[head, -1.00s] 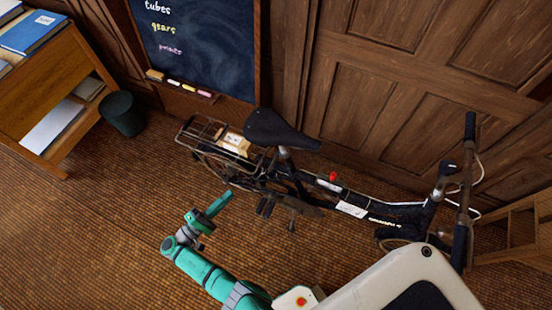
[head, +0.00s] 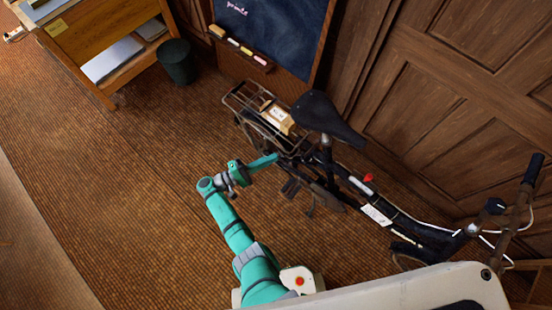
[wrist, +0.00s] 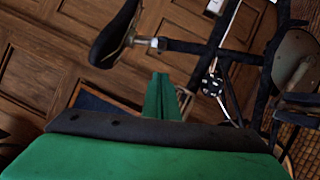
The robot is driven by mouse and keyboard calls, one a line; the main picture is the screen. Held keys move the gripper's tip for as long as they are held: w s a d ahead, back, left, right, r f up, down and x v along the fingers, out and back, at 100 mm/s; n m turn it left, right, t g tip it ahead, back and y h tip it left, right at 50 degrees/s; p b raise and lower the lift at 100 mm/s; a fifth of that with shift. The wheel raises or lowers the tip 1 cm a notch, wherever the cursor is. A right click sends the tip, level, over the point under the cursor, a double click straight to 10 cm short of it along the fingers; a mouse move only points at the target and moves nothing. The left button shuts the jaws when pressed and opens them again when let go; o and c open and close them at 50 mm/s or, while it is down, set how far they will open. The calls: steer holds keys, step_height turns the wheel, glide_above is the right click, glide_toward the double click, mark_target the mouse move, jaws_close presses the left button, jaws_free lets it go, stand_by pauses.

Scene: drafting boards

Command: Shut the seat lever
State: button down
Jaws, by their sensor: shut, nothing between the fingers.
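A dark folding bicycle stands by the panelled wall, its black saddle (head: 325,114) on a short seat post (head: 325,141). In the wrist view the saddle (wrist: 113,36) is at upper left, and the silver post (wrist: 142,41) runs right into the dark frame. A small pale clamp part (wrist: 154,43) shows where they meet; I cannot tell the seat lever's position. My gripper (head: 274,158) is shut and empty, pointing toward the bicycle just left of the seat post. In the wrist view my gripper (wrist: 161,78) is below the post, apparently apart from it.
The rear rack (head: 247,101) carries a small box (head: 278,116). A red part (head: 368,178) sits on the frame. A chalkboard (head: 275,40), a dark bin (head: 177,62) and a wooden desk (head: 75,57) stand behind. The carpet (head: 120,180) at left is clear.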

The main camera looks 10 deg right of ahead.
mark_target(310, 150)
steer(key=s+d+r, duration=0.1)
steer(key=d+r, duration=0.1)
steer(key=d, duration=0.7)
steer(key=shift+s+d+r, duration=0.15)
steer(key=shift+d, duration=0.05)
stand_by(0.3)
